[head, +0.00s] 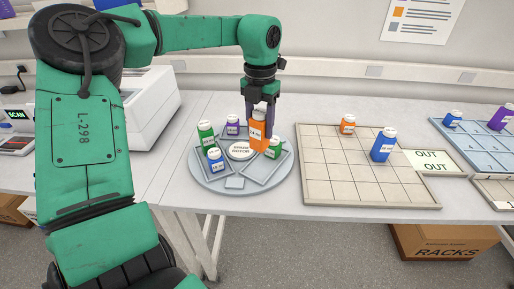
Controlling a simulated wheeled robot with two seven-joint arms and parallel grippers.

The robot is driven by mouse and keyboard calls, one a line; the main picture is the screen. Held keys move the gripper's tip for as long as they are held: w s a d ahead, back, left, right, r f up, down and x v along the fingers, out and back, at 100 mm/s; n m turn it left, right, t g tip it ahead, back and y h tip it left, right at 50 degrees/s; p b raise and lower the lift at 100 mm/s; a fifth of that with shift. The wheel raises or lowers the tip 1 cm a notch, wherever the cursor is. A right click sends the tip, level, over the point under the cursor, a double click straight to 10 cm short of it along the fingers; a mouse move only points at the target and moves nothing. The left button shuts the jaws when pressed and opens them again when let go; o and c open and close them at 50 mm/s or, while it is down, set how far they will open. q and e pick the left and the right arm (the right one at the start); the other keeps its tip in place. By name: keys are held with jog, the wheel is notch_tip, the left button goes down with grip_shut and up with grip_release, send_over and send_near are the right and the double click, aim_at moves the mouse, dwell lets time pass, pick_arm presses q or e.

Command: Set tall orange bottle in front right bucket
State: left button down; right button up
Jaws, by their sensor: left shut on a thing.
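The tall orange bottle (257,133) with a white label is upright in my left gripper (262,112), which is shut on it from above. It is over the right part of the round grey rotor (238,189), beside the hub. Whether its base touches anything is unclear. The front right bucket (266,172) is a grey tray on the rotor; its visible front part is empty. A short green bottle (273,149) stands close to the right of the orange bottle. My right gripper is out of view.
On the rotor's left are a tall green bottle (206,135) and a short blue bottle (215,162); a short purple bottle (233,126) is at the back. To the right, a beige grid rack (340,186) holds a short orange bottle (347,124) and a tall blue bottle (383,146).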

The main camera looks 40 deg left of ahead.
aim_at(259, 150)
pick_arm(q)
jog(key=f, duration=0.5)
jog(key=f+p, duration=0.1)
jog(key=f, duration=0.2)
jog(key=shift+s+d, duration=0.1)
jog(key=shift+s, duration=0.15)
jog(key=shift+w+f, duration=0.1)
jog(key=shift+f, duration=0.1)
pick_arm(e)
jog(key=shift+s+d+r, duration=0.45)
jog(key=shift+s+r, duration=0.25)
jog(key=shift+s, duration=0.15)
pick_arm(q)
jog(key=shift+f, duration=0.1)
jog(key=shift+c, duration=1.4)
grip_release()
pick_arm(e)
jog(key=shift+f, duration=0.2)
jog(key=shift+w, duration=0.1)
